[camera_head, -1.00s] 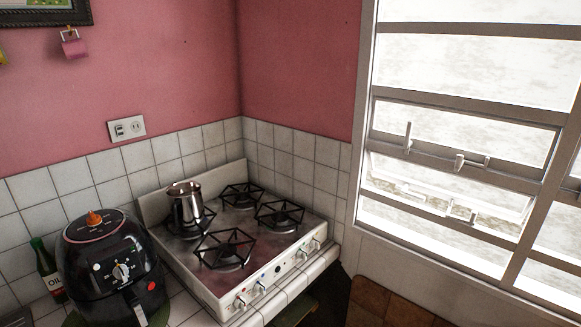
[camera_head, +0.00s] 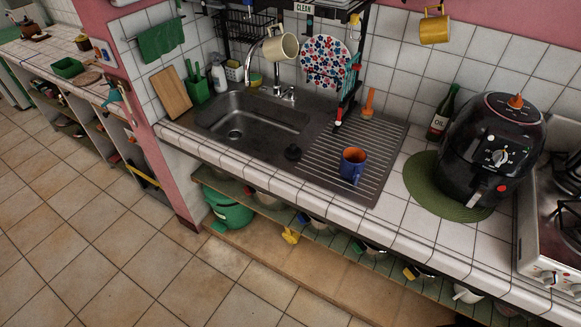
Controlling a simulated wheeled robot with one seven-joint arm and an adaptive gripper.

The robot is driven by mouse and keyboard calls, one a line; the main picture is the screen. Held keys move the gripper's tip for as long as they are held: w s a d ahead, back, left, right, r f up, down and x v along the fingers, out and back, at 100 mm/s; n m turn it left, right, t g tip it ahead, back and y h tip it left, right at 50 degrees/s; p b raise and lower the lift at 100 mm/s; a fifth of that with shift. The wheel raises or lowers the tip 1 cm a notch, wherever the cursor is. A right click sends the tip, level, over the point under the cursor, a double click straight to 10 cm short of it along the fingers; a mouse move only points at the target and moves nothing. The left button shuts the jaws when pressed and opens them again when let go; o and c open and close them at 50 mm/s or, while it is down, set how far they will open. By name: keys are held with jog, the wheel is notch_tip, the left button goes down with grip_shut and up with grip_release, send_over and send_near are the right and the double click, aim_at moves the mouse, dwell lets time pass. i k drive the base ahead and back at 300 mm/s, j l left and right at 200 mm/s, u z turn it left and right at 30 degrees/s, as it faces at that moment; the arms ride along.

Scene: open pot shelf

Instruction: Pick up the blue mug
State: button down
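The blue mug (camera_head: 352,167) stands upright on the ribbed metal drainboard (camera_head: 322,182), right of the sink basin. Its inside is orange, and its handle faces the front of the counter. Nothing touches it that I can see. My gripper is not in the head view.
The black air fryer (camera_head: 492,150) stands on a green mat (camera_head: 420,190) right of the mug, with an oil bottle (camera_head: 442,112) behind. A white mug (camera_head: 280,47) and a yellow mug (camera_head: 434,27) hang above. Open shelves (camera_head: 330,235) run below; the tiled floor (camera_head: 120,240) at left is clear.

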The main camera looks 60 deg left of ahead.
aim_at(353, 159)
jog(key=u, duration=1.9)
